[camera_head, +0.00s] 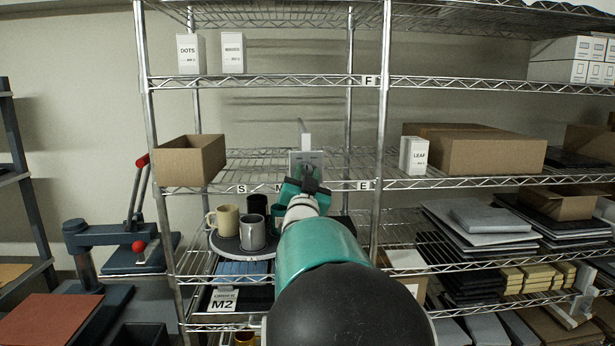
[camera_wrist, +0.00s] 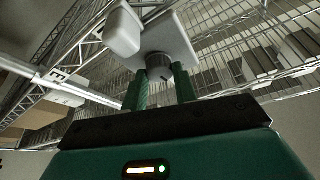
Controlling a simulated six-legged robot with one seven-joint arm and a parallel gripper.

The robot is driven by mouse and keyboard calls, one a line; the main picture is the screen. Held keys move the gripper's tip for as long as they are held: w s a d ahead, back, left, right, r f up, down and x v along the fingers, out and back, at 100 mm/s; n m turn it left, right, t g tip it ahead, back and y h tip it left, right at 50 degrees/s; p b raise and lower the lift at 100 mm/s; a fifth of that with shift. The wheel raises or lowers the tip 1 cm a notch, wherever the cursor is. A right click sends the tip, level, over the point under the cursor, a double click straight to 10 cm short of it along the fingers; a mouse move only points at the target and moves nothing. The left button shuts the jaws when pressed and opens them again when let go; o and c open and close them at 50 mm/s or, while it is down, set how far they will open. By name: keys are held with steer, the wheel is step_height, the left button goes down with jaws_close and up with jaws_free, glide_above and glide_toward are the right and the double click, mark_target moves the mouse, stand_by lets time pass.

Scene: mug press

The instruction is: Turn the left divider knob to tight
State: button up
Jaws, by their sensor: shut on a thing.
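A grey-white divider bracket (camera_head: 306,158) stands at the front edge of the middle wire shelf, beside the shelf letters. In the wrist view its pale plate (camera_wrist: 178,40) fills the top middle, with a dark ribbed round knob (camera_wrist: 159,61) on its face. My gripper (camera_head: 304,182) is at the front of the bracket. In the wrist view the two green fingers of my gripper (camera_wrist: 160,75) stand on either side of the knob and are shut on it. In the head view the knob is mostly hidden by my gripper. I cannot read the knob's setting.
An open cardboard box (camera_head: 190,163) sits left on the same shelf, with a LEAF box (camera_head: 413,155) to the right. Below are several mugs on a round tray (camera_head: 226,246). A shelf post (camera_head: 381,130) rises right of my arm. A red-handled press (camera_head: 115,235) stands left.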

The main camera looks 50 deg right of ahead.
steer(key=m+g, duration=0.1)
steer(key=m, duration=0.2)
steer(key=m+g, duration=0.2)
steer(key=m, duration=0.1)
steer(key=shift+w+a+r+h, duration=0.1)
steer(key=shift+w+a+h, duration=0.05)
steer(key=shift+h, duration=0.25)
steer(key=shift+m+g, duration=0.9)
steer(key=shift+m, duration=1.2)
steer(key=o, duration=1)
steer(key=shift+c, duration=0.2)
steer(key=shift+a, duration=0.1)
steer(key=v, duration=1.3)
steer(key=shift+a+r, duration=0.2)
steer(key=shift+a, duration=0.1)
